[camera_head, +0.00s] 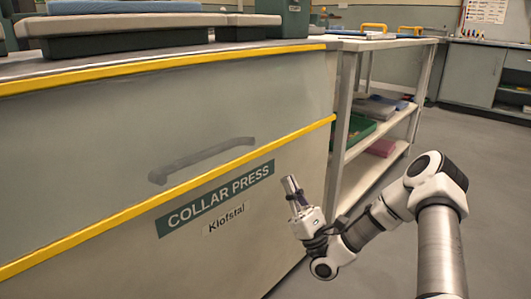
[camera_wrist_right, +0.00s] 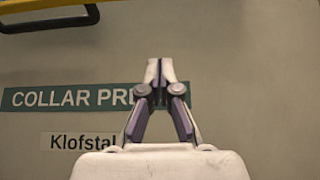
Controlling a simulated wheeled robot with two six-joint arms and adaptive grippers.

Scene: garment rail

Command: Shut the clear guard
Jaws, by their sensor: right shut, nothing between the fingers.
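A wide panel edged by yellow strips (camera_head: 100,115) covers the upper front of the press. It may be the clear guard, but I cannot tell clear sheet from the grey-green body behind it. A dark grey bar handle (camera_head: 200,160) lies near its lower yellow strip; it also shows at the top left of the right wrist view (camera_wrist_right: 55,22). My right gripper (camera_head: 291,184) is shut and empty, pointing up, right of the handle and apart from it. My left gripper is out of view.
The COLLAR PRESS label (camera_head: 216,198) is on the press front, with a Klofstal label (camera_head: 226,219) below. Padded boards (camera_head: 150,22) lie on top. A shelved table (camera_head: 377,145) with a green bin (camera_head: 352,130) stands behind my right arm. Open floor (camera_head: 480,160) lies to the right.

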